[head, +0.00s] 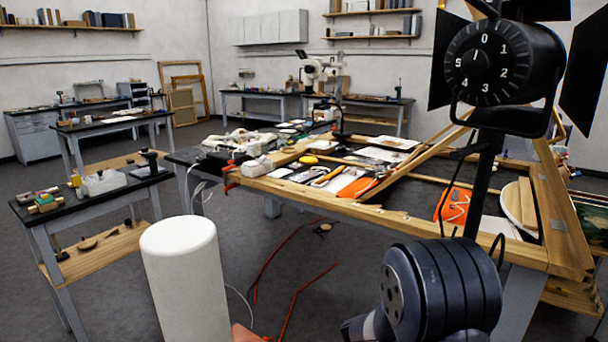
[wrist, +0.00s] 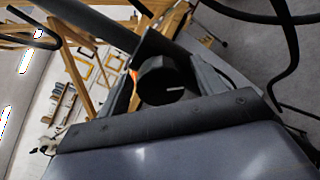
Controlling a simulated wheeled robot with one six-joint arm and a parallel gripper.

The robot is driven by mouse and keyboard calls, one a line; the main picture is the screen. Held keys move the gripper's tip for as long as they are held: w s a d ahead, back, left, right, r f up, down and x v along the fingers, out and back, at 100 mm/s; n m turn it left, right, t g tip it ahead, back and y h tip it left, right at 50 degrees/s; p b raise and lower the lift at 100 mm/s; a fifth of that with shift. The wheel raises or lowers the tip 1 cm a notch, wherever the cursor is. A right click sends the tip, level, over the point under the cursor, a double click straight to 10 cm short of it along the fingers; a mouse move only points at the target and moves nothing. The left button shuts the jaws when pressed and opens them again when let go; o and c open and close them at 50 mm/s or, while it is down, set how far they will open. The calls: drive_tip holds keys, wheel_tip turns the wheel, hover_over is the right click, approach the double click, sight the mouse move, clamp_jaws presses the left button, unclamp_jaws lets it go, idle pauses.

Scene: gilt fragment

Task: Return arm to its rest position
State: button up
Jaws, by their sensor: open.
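In the wrist view my gripper (wrist: 170,52) shows as two dark fingers spread apart above a dark bar and a grey-blue surface. It is open, and I see nothing held in it. A black round knob with a white mark (wrist: 162,82) shows between the fingers; I cannot tell how far beyond them it is. In the head view a dark blue ribbed part of my arm is at the lower right, in front of the worktable; my gripper is not clearly seen there.
A black lamp with a numbered dial (head: 490,62) stands on a dark pole close to my arm. A large wooden-framed worktable (head: 415,228) holds papers and tools. A smaller table (head: 100,200) is at left. Red and dark cables lie on the floor (head: 330,230) before the worktable.

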drive_tip(key=shift+s+a+f+b, duration=0.1)
drive_tip(key=shift+s+a+b, duration=0.05)
drive_tip(key=shift+a+b, duration=0.25)
drive_tip(key=v, duration=1)
drive_tip(key=x, duration=1)
drive_tip(key=shift+d, duration=0.3)
drive_tip(key=shift+d+r+p, duration=0.2)
drive_tip(key=shift+r+p, duration=0.1)
drive_tip(key=shift+p, duration=0.5)
drive_tip(key=n+p, duration=0.4)
drive_tip(key=p, duration=0.3)
drive_tip(key=shift+a+p, duration=0.1)
drive_tip(key=shift+p, duration=0.2)
drive_tip(key=n+p, duration=0.4)
drive_tip(key=p, duration=0.4)
drive_tip(key=shift+n, duration=0.4)
drive_tip(key=b+v, duration=0.3)
drive_tip(key=v, duration=0.7)
drive_tip(key=shift+a+f+b, duration=0.3)
drive_tip(key=shift+a, duration=0.05)
